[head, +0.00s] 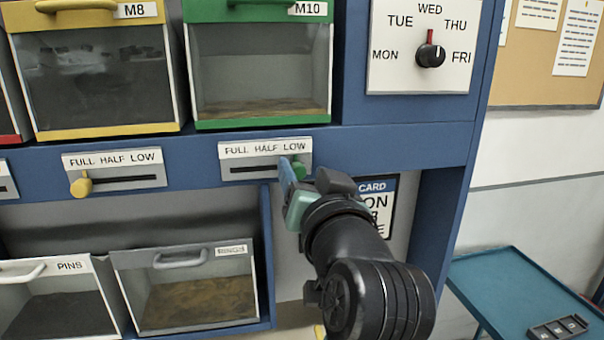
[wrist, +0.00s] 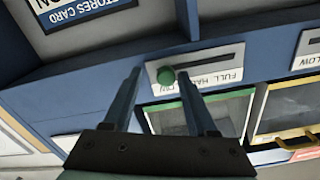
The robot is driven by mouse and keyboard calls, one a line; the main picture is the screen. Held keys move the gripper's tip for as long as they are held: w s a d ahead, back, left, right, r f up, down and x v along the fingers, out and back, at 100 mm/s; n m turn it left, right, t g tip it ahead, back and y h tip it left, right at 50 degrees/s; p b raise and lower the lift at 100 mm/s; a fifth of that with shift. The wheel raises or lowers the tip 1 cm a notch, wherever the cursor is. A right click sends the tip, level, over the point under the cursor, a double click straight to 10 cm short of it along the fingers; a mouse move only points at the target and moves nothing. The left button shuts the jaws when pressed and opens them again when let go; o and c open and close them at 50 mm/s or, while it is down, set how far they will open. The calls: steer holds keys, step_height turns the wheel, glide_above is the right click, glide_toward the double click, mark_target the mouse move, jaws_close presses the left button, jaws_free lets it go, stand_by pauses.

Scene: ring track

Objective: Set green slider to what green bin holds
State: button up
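The green bin (head: 262,124), labelled M10, is at the top middle of the head view. Through its clear front, a thin brown layer (head: 265,107) lies along its floor. The green slider's knob (head: 299,168) is at the right end of its slot, by the word LOW on the FULL HALF LOW label. The knob also shows in the wrist view (wrist: 165,75), where the picture is upside down. My gripper (head: 292,174) is at the knob. In the wrist view my gripper (wrist: 160,72) is open, its fingertips apart on either side of the knob.
A yellow bin (head: 108,131), M8, is left of the green one, with its yellow slider knob (head: 81,185) at the FULL end. A day dial (head: 430,55) is at upper right. Lower bins (head: 188,291) stand below. A blue tray table (head: 500,275) is at right.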

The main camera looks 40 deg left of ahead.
steer(key=shift+s, duration=0.2)
steer(key=b+v, duration=0.4)
steer(key=v, duration=0.8)
steer(key=shift+s+d, duration=0.15)
steer(key=shift+d, duration=0.15)
